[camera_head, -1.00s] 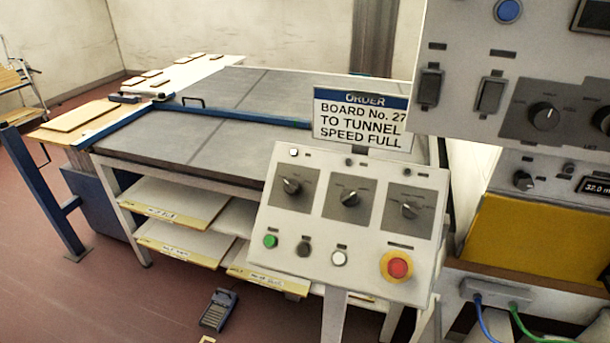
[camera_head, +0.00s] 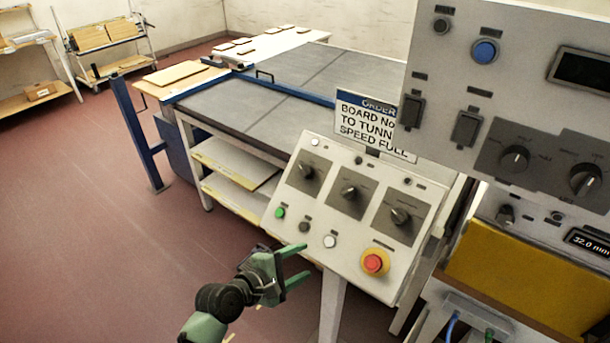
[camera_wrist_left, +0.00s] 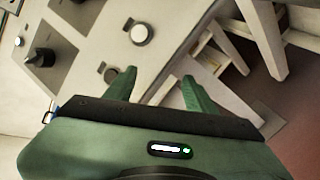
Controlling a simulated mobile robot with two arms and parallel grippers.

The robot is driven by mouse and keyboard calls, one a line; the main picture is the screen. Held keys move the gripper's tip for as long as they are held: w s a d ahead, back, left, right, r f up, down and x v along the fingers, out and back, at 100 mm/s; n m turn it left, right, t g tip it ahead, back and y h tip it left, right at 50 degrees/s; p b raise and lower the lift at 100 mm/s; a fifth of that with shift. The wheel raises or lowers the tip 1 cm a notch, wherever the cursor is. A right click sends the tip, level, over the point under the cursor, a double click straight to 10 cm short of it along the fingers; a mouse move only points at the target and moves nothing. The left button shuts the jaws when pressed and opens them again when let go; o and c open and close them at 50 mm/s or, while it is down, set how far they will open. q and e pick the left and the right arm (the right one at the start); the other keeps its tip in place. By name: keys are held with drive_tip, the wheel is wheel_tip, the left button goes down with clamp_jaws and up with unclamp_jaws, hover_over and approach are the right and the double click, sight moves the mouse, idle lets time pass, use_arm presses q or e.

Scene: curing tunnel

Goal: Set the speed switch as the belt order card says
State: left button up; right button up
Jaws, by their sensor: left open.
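The order card (camera_head: 372,125) stands above the sloped control panel (camera_head: 335,240); in view now it reads "Board No", "to tunn", "speed full", its right part hidden by a grey cabinet. The panel carries three rotary switches: left (camera_head: 306,172), middle (camera_head: 349,192) and right (camera_head: 400,215). Their labels are too small to read, so I cannot tell which one sets speed. My left gripper (camera_head: 305,261) is open and empty, below the panel's lower left edge. In the left wrist view, its fingers (camera_wrist_left: 160,82) show near the panel, with a black switch knob (camera_wrist_left: 42,57) at upper left.
Below the switches sit a green button (camera_head: 280,213), a dark button (camera_head: 304,227), a white button (camera_head: 330,241) and a red emergency stop (camera_head: 374,262). A grey cabinet (camera_head: 505,105) with its own knobs overhangs at right. Open floor (camera_head: 110,230) lies to the left.

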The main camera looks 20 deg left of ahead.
use_arm(q)
drive_tip(key=w+a+r+n+t, duration=0.3)
drive_tip(key=w+r+n, duration=0.2)
drive_tip(key=r+n, duration=0.2)
drive_tip(key=n+t+y+p, duration=0.1)
drive_tip(key=n+t, duration=0.2)
drive_tip(key=n, duration=0.5)
approach(303, 174)
drive_tip(key=w, duration=0.2)
drive_tip(key=x, duration=0.7)
drive_tip(key=shift+w+d+f+p, duration=0.15)
drive_tip(key=shift+w+f+p, duration=0.15)
use_arm(e)
drive_tip(key=shift+w+r, duration=0.1)
drive_tip(key=shift+r, duration=0.85)
